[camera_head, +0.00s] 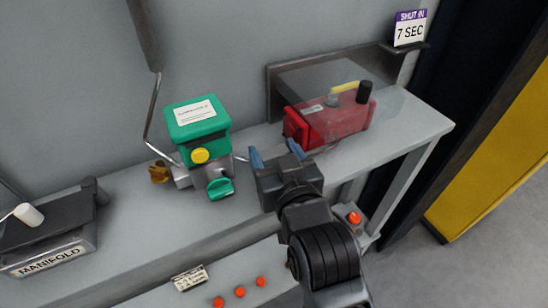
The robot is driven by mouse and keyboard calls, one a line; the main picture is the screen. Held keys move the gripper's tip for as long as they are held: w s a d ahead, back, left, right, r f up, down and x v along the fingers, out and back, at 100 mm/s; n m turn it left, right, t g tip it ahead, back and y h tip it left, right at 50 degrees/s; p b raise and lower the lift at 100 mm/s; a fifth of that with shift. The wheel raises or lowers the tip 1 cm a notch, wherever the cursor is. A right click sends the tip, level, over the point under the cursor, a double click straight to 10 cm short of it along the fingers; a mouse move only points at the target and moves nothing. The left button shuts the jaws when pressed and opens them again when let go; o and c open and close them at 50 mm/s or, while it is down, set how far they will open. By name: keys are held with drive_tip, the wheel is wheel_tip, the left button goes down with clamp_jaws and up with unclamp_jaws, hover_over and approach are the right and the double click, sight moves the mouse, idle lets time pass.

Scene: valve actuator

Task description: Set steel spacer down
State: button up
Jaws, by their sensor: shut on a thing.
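My gripper (277,154) is over the grey bench, between the green actuator and the red unit, its blue fingertips pointing away from the camera. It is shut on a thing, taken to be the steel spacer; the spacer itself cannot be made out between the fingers. The green valve actuator (197,119), with a white label, a yellow knob and a green handle below, stands left of my gripper. The red unit (335,121), with a black knob and a yellow lever, sits right of it. The gripper appears apart from both.
The grey bench (130,238) has bare surface left of the gripper. A manifold block (50,247) stands at the far left. Orange buttons (240,291) line the lower front panel. A "SHUT IN 7 SEC" sign (410,28) is at the back right. A bent pipe runs behind the actuator.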

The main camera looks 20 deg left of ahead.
drive_tip(key=shift+f, duration=0.7)
drive_tip(key=shift+f, duration=0.15)
drive_tip(key=o, duration=1)
drive_tip(key=shift+s+d, duration=0.15)
drive_tip(key=b+v, duration=0.1)
drive_tip(key=v, duration=1)
drive_tip(key=shift+s+d, duration=0.25)
